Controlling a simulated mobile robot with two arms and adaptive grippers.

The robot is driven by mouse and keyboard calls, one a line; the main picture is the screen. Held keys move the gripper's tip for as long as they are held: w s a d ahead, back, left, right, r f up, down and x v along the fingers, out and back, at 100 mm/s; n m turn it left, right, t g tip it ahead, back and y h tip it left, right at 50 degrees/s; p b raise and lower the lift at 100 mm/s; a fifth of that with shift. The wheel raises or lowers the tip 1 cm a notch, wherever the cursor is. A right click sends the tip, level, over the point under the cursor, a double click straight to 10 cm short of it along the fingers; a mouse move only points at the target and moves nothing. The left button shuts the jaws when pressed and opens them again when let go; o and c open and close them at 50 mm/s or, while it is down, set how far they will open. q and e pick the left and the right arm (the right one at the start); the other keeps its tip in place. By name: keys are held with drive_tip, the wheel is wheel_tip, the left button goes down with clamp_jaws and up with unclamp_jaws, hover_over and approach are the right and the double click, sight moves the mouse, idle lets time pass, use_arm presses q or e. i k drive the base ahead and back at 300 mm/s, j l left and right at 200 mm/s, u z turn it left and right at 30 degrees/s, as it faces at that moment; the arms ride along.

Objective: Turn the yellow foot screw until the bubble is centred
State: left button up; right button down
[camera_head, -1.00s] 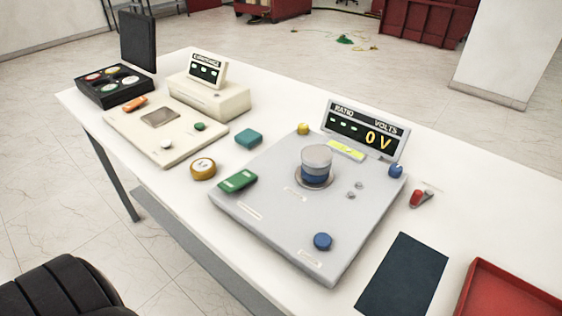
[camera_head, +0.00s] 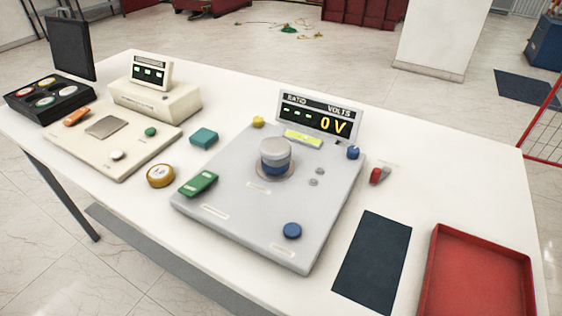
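The grey test unit (camera_head: 240,215) lies flat on the white table. The yellow foot screw (camera_head: 258,121) is at its far left corner. A yellow-green bubble level (camera_head: 303,138) lies in front of the display; the bubble is too small to make out. Two blue knobs sit on other corners, one at the far right (camera_head: 353,152) and one at the near edge (camera_head: 292,231). A grey and blue cylinder (camera_head: 275,157) stands in the middle of the unit. The display (camera_head: 318,118) reads 0 V under VOLTS. Neither gripper is in view.
A green clip-like piece (camera_head: 198,183) rests on the unit's left edge. Beside it are a brass disc (camera_head: 160,176) and a teal block (camera_head: 204,137). A cream instrument (camera_head: 110,150) stands left. A dark mat (camera_head: 373,262) and red tray (camera_head: 478,275) lie right.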

sight(258, 121)
drive_tip(key=j+z, duration=0.7)
drive_tip(key=k+j+z, duration=0.15)
drive_tip(key=j+z, duration=0.2)
